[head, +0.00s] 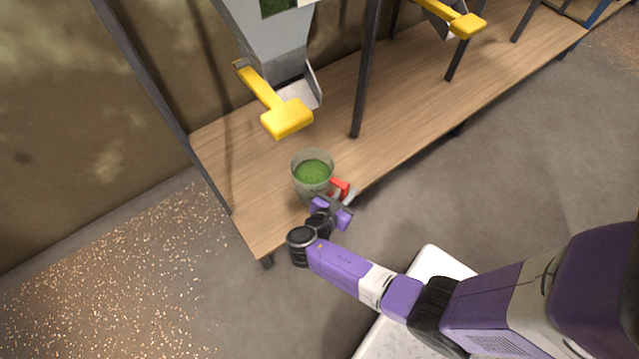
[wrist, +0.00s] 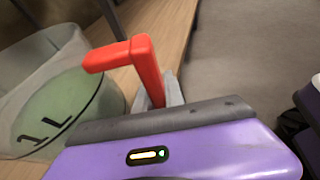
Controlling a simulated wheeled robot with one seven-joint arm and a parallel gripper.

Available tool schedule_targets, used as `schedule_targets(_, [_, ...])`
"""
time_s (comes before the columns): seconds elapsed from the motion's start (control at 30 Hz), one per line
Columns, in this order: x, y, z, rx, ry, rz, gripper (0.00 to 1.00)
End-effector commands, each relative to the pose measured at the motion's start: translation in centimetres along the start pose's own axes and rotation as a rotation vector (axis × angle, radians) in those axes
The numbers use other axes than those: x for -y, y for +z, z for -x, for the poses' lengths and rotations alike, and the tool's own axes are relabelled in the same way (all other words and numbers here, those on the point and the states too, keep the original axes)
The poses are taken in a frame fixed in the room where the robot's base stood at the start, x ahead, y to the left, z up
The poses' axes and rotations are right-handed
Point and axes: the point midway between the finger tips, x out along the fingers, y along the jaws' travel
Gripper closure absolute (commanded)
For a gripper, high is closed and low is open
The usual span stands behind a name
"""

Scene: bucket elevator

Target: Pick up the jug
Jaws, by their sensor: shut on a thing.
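The jug (head: 313,170) is a clear cup with green contents and a red handle (head: 340,187). In the head view it is at the front edge of the wooden bench, and I cannot tell whether it touches the bench. In the wrist view the jug (wrist: 50,95) is at the left with a "1 L" mark, and its red handle (wrist: 147,65) rises beside my gripper's jaw. My gripper (head: 338,199) is shut on the handle, at the jug's lower right. The lower part of the handle is hidden by the gripper.
The wooden bench (head: 245,170) runs from lower left to upper right, with dark posts (head: 364,80) standing on it. A grey chute (head: 300,92) with a yellow lever (head: 285,117) hangs above the jug. Another yellow lever (head: 467,25) is farther right. Spilled grains (head: 130,270) cover the floor at left.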

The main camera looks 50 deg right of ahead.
Motion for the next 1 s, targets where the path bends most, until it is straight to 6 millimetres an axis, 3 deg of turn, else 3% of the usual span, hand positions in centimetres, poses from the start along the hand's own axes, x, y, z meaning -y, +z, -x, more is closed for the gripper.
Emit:
schedule_targets(0.57, [-0.2,0.3,0.1,0.002,0.003,-0.003,1.00])
schedule_targets(0.77, [-0.2,2.4,1.0,0.002,0.003,-0.005,1.00])
schedule_targets(1.0, [-0.1,6.1,2.5,0.003,0.003,-0.005,1.00])
